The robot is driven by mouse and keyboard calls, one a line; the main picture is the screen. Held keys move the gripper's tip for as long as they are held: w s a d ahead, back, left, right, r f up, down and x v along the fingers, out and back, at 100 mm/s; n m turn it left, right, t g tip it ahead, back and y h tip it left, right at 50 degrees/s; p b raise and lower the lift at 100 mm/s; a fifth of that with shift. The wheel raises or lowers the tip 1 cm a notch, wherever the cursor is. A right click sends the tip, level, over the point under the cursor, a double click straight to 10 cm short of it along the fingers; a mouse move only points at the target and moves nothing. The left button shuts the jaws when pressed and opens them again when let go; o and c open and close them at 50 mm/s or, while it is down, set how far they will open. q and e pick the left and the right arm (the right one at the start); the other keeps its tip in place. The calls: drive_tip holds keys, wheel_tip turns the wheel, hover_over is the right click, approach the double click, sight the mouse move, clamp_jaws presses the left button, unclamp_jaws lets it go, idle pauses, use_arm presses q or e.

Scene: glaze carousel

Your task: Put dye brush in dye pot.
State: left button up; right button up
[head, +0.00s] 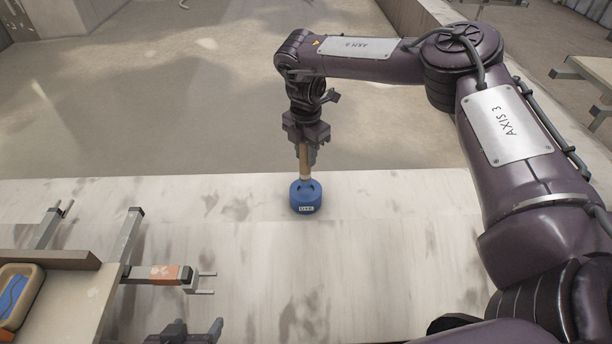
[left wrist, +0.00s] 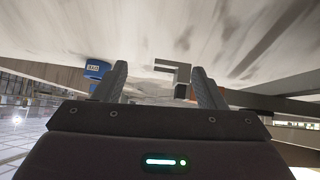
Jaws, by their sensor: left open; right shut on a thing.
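The blue dye pot (head: 306,203), with a small white label on its front, stands upright on the pale worktop. The dye brush (head: 304,167) has a tan handle and is upright over the pot's opening. Its lower end is hidden by the pot, so I cannot tell how deep it sits. My right gripper (head: 306,145) is shut on the top of the handle, directly above the pot. My left gripper (head: 185,331) is open and empty at the bottom edge of the head view. Its fingers (left wrist: 160,85) are apart in the left wrist view, where the pot (left wrist: 97,69) also shows.
A metal bar with an orange section (head: 165,274) and a small fork at its end reaches over the worktop (head: 380,230) from the left. A tan tray (head: 37,292) with a blue inside lies at far left. The worktop around the pot is clear.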

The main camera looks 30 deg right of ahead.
sight(306, 173)
wheel_tip(306, 173, down, 3)
drive_tip(key=shift+r, duration=0.2)
use_arm(q)
drive_tip(key=w+d+r+t+h+b, duration=0.1)
drive_tip(key=w+r+t+h, duration=0.1)
drive_tip(key=w+r+t, duration=0.6)
use_arm(e)
wheel_tip(306, 173, down, 3)
drive_tip(key=shift+s+f, duration=0.1)
drive_tip(key=shift+f+p, duration=0.3)
drive_tip(key=shift+f, duration=0.15)
use_arm(q)
drive_tip(key=s+f+g+y, duration=0.1)
drive_tip(key=s+f+g, duration=0.3)
drive_tip(key=g, duration=0.1)
drive_tip(key=shift+s, duration=0.3)
drive_tip(key=shift+a, duration=0.1)
use_arm(e)
drive_tip(key=shift+f, duration=0.15)
drive_tip(key=o, duration=1)
use_arm(q)
drive_tip(key=shift+r, duration=0.1)
